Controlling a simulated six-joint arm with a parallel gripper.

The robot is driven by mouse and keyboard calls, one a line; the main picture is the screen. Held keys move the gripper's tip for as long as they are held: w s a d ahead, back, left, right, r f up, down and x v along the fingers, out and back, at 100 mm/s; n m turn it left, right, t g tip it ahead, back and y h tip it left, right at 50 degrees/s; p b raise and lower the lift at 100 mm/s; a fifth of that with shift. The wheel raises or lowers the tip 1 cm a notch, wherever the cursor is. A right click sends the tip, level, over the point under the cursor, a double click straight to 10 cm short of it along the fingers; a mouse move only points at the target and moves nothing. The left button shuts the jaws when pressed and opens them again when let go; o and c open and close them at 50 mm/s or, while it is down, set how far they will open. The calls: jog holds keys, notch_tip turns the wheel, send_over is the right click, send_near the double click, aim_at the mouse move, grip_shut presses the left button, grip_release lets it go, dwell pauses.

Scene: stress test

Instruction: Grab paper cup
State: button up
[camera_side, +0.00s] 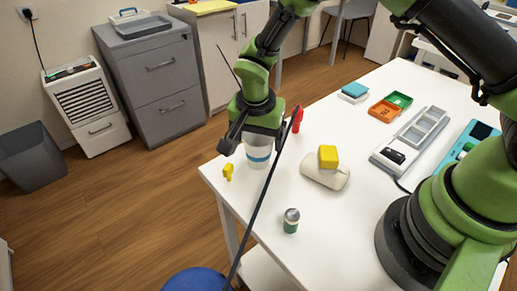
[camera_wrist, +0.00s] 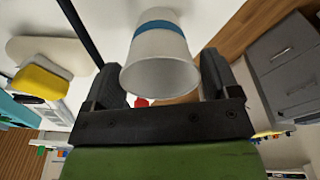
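The white paper cup (camera_side: 258,157) with a blue band stands upright on the white table near its left corner, directly below my gripper (camera_side: 256,140). My gripper hides its upper part in the side view. In the wrist view the cup (camera_wrist: 160,52) shows its wide rim toward the camera, between the two dark fingers of my gripper (camera_wrist: 162,85). The fingers are spread apart on either side of the rim. A narrow gap seems to show at each side, and no firm contact is visible.
Close by on the table (camera_side: 222,187) are a small yellow object (camera_side: 228,171), a red object (camera_side: 297,121), a grey-capped jar (camera_side: 291,220) and a beige rounded block (camera_side: 323,174) with a yellow block (camera_side: 328,156) on top. A thin black pole or cable crosses beside the cup.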

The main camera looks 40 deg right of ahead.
jog(key=c, duration=0.5)
